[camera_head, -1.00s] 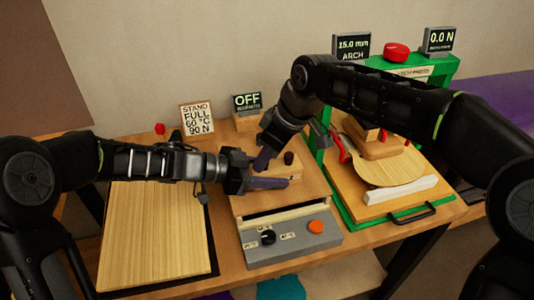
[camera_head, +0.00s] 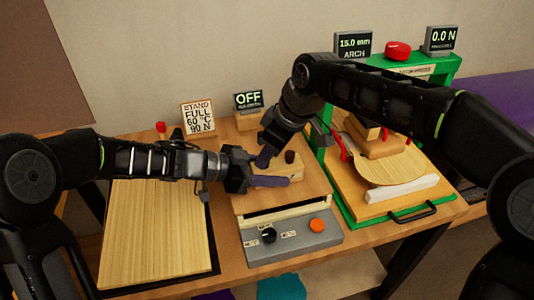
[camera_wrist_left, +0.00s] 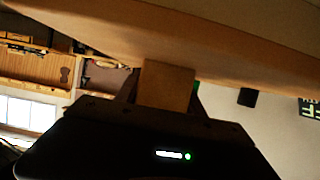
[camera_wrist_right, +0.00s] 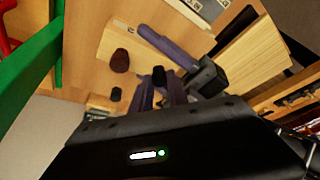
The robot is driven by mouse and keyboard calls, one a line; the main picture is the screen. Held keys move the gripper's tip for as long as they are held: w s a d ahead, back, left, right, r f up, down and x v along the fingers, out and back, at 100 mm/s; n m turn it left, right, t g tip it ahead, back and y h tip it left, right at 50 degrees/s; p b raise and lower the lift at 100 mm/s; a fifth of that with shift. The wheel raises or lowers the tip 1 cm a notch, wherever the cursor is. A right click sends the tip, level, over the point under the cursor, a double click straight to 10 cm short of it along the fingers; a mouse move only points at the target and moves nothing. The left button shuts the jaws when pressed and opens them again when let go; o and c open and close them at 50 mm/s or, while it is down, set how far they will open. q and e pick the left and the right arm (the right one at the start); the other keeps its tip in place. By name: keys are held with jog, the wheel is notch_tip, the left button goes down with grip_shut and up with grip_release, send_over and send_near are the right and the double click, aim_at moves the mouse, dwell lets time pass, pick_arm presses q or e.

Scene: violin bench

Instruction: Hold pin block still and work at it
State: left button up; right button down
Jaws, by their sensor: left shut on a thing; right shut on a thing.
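The pin block (camera_head: 293,171) is a pale wooden block on the bench's brown board, with a dark brown peg (camera_head: 289,157) standing up from its top. My left gripper (camera_head: 268,181) comes in from the left and is shut on the block, one dark finger along its front face. In the left wrist view a piece of wood (camera_wrist_left: 166,85) shows between the fingers. My right gripper (camera_head: 263,158) reaches down at the block's back left and is shut. In the right wrist view its fingertips close around a small black pin (camera_wrist_right: 158,75), beside the brown peg (camera_wrist_right: 120,60).
A grey control box (camera_head: 290,238) with a black knob and orange button stands in front of the block. A pale wooden panel (camera_head: 155,235) lies at left. A green press frame (camera_head: 440,70) with a violin-shaped plate (camera_head: 390,170) stands at right. An OFF display (camera_head: 247,100) is behind.

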jog(key=shift+r, duration=0.75)
dwell(1.2)
jog(key=shift+r, duration=2)
jog(key=shift+r, duration=0.1)
notch_tip(320, 180, up, 7)
pick_arm(q)
jog(key=o, duration=1.5)
